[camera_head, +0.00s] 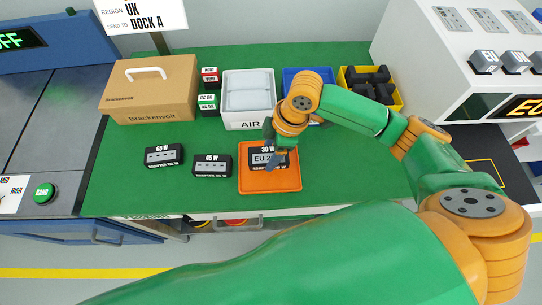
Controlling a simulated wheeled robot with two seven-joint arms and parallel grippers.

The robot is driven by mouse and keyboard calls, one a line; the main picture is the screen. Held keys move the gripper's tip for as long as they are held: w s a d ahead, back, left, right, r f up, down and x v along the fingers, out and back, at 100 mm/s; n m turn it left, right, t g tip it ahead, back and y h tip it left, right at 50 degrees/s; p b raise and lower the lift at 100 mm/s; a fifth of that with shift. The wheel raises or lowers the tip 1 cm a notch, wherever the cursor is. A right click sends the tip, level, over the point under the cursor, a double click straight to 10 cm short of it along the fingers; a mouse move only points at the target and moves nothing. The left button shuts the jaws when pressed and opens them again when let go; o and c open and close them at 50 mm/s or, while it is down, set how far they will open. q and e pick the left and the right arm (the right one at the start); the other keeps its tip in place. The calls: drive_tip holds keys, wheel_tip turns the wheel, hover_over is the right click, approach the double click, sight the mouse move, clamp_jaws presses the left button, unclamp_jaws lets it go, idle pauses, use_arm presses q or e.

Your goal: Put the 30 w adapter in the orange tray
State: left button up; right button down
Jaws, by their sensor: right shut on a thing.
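The orange tray (270,185) sits on the green table near its front edge. The dark 30 W adapter (261,158), with a white label on its front, is at the tray's back half. My right gripper (277,160) reaches down from above and is shut on the adapter, covering its right part. I cannot tell whether the adapter touches the tray floor. My left gripper is not in view.
The 45 W adapter (212,166) and 65 W adapter (164,155) stand left of the tray. Behind are a cardboard box (150,95), small red and green boxes (209,90), a white AIR bin (248,118), a blue bin (296,73) and a yellow bin (397,100).

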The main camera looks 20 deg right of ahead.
wheel_tip(320, 180, down, 3)
drive_tip(key=shift+f, duration=0.1)
drive_tip(key=shift+c, duration=0.2)
unclamp_jaws()
drive_tip(key=p+v, duration=0.1)
drive_tip(key=v, duration=1.1)
drive_tip(key=shift+p, duration=0.3)
drive_tip(key=shift+s+d, duration=0.1)
